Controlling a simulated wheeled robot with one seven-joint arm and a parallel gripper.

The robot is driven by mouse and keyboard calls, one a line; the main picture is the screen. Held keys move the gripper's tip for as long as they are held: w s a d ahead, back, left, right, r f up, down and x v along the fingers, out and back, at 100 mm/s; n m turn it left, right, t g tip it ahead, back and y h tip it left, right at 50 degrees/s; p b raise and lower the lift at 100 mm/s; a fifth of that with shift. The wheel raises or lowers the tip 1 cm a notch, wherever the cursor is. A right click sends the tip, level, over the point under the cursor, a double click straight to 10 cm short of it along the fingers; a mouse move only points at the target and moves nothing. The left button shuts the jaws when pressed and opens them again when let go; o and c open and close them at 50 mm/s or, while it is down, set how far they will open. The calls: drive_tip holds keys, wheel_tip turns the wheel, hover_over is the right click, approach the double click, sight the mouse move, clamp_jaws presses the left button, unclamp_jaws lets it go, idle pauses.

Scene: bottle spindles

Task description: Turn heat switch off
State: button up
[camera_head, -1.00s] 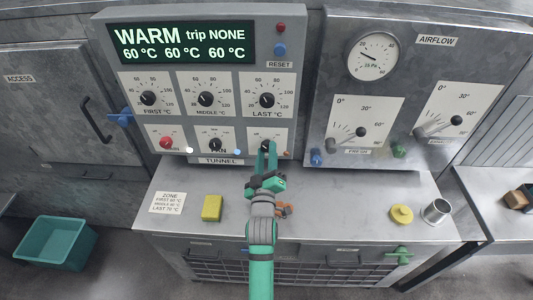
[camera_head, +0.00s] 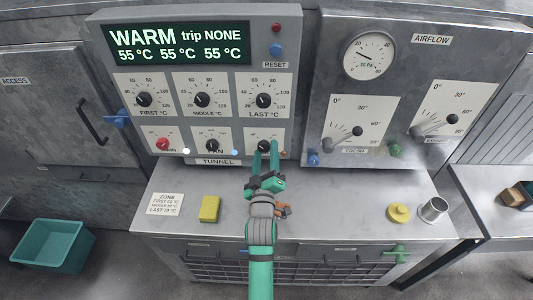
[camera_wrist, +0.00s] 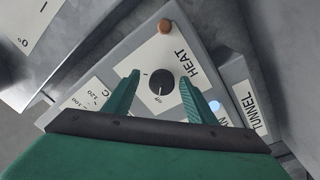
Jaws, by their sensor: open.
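The heat switch is a round black knob (camera_wrist: 162,84) on a white plate marked HEAT in the wrist view. Its white pointer line faces the "off" mark. The knob also shows in the head view (camera_head: 263,146) at the lower right of the tunnel panel. My gripper (camera_wrist: 159,77) is open, with one green finger on each side of the knob and visible gaps to it. In the head view my gripper (camera_head: 267,150) reaches up to the panel and partly covers the heat plate.
The display (camera_head: 180,45) reads WARM, trip NONE, with 55 °C three times. A red knob (camera_head: 162,144) and the fan knob (camera_head: 212,146) sit left of the heat switch. An orange-brown lamp (camera_wrist: 165,26) is beside the heat plate. A yellow block (camera_head: 209,209) lies on the counter.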

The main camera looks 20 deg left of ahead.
drive_tip(key=shift+s+a+f, duration=0.1)
drive_tip(key=shift+s+a, duration=0.05)
drive_tip(key=shift+s, duration=0.25)
drive_tip(key=r+v, duration=0.1)
drive_tip(key=v, duration=0.8)
drive_tip(key=shift+s+d+f, duration=0.35)
drive_tip(key=shift+s+f, duration=0.05)
drive_tip(key=shift+f, duration=0.1)
drive_tip(key=shift+w, duration=0.1)
drive_tip(key=s+d+f+m+g+h, duration=0.1)
drive_tip(key=s+d+f+m, duration=0.2)
drive_tip(key=s+d+f, duration=0.35)
drive_tip(key=s+d+f+m+h, duration=0.2)
drive_tip(key=s+d+f+m, duration=0.15)
drive_tip(key=s, duration=0.65)
drive_tip(key=s+d+m+g+h, duration=0.1)
drive_tip(key=s+d+m, duration=0.2)
drive_tip(key=s, duration=0.6)
drive_tip(key=s+d+m+g+h, duration=0.1)
drive_tip(key=s+d+m, duration=0.2)
drive_tip(key=s, duration=0.6)
drive_tip(key=shift+d, duration=0.25)
drive_tip(key=shift+s+d, duration=0.1)
drive_tip(key=shift+s, duration=0.05)
